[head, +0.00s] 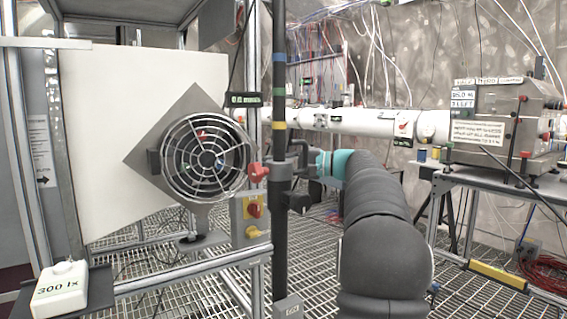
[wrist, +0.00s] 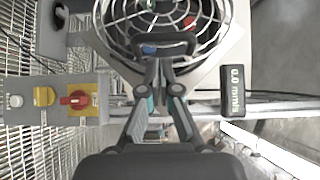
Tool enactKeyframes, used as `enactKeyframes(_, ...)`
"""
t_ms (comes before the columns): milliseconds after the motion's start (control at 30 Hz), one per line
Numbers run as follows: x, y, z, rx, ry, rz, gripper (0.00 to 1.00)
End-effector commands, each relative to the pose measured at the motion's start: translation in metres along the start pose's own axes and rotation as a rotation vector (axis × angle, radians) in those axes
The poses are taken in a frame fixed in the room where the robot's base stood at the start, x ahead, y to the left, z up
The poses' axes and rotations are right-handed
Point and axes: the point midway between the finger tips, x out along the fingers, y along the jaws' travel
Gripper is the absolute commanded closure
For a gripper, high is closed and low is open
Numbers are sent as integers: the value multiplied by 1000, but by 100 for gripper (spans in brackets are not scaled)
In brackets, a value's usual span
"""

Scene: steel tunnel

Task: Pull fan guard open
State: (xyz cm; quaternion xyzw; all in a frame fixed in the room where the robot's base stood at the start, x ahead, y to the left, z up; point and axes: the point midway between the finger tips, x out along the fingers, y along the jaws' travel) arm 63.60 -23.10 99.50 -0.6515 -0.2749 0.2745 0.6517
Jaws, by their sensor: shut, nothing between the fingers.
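The fan guard (head: 207,157) is a round wire grille on a grey diamond-shaped plate (head: 138,158) in the head view. It appears to lie over the fan front. In the wrist view the guard (wrist: 205,40) fills the top, with a dark bar-shaped handle (wrist: 178,44) at its near edge. My gripper (wrist: 160,68) points at this handle from below in that picture. Its fingers are together and empty; whether the tips touch the handle I cannot tell. In the head view a dark upright pole hides the space between my arm and the guard's right side.
An instrument bench stands at right.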

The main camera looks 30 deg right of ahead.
Motion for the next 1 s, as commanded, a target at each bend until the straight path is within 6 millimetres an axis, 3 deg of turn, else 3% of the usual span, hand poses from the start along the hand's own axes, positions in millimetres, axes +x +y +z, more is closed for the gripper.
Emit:
enactKeyframes(100,20,0,1,0,-3,0,100)
enactKeyframes(333,42,0,1,0,-2,0,100)
enactKeyframes(767,44,0,1,0,-1,1,100)
enactKeyframes(1000,37,3,20,-2,-1,1,100)
